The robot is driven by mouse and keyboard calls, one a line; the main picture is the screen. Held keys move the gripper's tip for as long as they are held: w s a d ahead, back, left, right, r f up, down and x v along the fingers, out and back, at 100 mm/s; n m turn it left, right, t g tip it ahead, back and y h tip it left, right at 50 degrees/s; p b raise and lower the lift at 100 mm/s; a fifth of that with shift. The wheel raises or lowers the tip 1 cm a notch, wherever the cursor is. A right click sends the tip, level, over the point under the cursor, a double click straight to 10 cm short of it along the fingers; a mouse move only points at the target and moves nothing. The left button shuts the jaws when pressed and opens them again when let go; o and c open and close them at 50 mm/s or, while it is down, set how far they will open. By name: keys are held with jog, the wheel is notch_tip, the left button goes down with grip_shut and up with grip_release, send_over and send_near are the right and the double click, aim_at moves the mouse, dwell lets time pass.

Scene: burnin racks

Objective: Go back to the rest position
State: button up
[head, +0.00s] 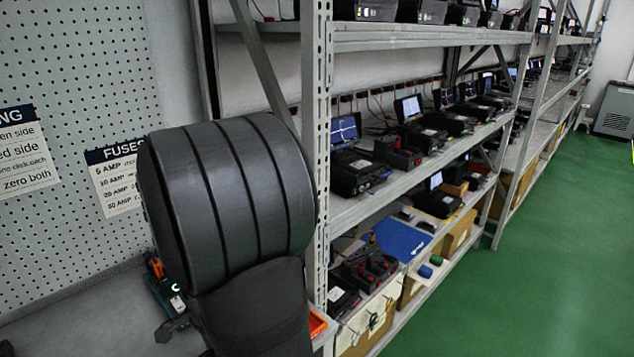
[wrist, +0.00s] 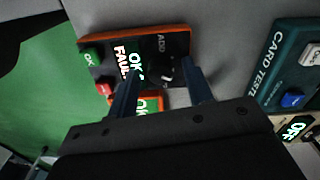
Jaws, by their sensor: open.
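My gripper (wrist: 162,76) shows in the wrist view with its two dark blue fingers spread wide and nothing held between them. The fingertips lie over a black and orange panel device (wrist: 178,42), one on each side of a dark round knob (wrist: 165,73). I cannot tell whether the fingers touch the device. The device has a green button (wrist: 91,57), a red button and lit displays. In the head view my dark arm fills the middle left, and the gripper cannot be made out clearly.
A teal card tester (wrist: 284,68) with a blue button stands at the right of the wrist view. In the head view, a metal rack (head: 375,206) with several black devices runs along the right. A pegboard wall (head: 85,60) is at left. Green floor (head: 520,270) is clear.

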jog(key=n, duration=0.6)
jog(key=shift+n, duration=0.4)
jog(key=shift+r, duration=0.65)
dwell(1.6)
